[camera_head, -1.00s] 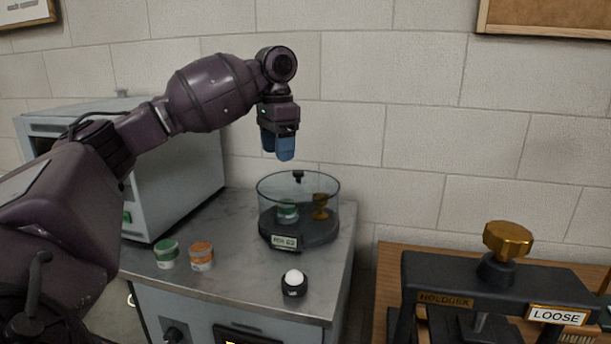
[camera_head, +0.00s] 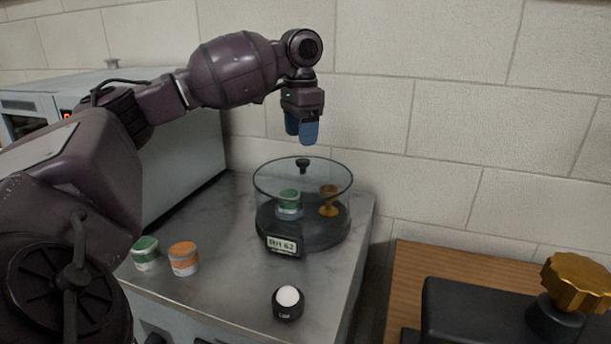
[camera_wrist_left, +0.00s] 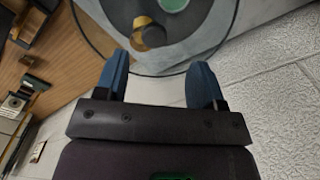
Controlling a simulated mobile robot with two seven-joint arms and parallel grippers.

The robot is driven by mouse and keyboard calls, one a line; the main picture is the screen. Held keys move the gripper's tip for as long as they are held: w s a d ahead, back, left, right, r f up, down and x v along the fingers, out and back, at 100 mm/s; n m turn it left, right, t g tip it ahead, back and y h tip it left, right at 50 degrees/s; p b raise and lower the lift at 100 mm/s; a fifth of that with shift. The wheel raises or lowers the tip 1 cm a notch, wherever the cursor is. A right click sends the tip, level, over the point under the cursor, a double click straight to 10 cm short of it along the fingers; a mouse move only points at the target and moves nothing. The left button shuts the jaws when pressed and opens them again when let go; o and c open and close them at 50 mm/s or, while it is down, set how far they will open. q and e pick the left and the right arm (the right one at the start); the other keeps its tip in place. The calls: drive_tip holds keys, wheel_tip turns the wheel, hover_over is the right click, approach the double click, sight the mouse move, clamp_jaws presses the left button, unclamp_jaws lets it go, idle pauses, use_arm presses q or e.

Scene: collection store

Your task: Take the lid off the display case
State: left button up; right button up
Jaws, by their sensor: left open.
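The display case (camera_head: 276,213) is a clear round cover on a dark base with a label reading "RH 62". It stands on the grey counter, and its lid has a small black knob (camera_head: 303,165) on top. Inside are a green-and-white jar (camera_head: 289,204) and a small gold object (camera_head: 328,200). My left gripper (camera_head: 302,138) points down just above the knob, open and empty, apart from the lid. In the left wrist view its blue fingers (camera_wrist_left: 160,85) are spread, with the case's round rim (camera_wrist_left: 118,60) beyond them. My right gripper is not in view.
A green-lidded jar (camera_head: 146,254), an orange-lidded jar (camera_head: 184,258) and a black holder with a white ball (camera_head: 288,301) stand in front of the case. A grey cabinet (camera_head: 185,140) is at left. A black press with a gold knob (camera_head: 575,283) is at right.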

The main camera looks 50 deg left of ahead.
sight(303, 160)
use_arm(q)
drive_tip(key=shift+d+f+b, duration=0.2)
drive_tip(key=shift+f+b, duration=0.2)
drive_tip(key=shift+f, duration=1.35)
drive_tip(key=shift+d+f+b, duration=0.15)
drive_tip(key=shift+f+b, duration=0.2)
drive_tip(key=shift+f, duration=1.35)
drive_tip(key=shift+r, duration=0.1)
drive_tip(key=c, duration=1.1)
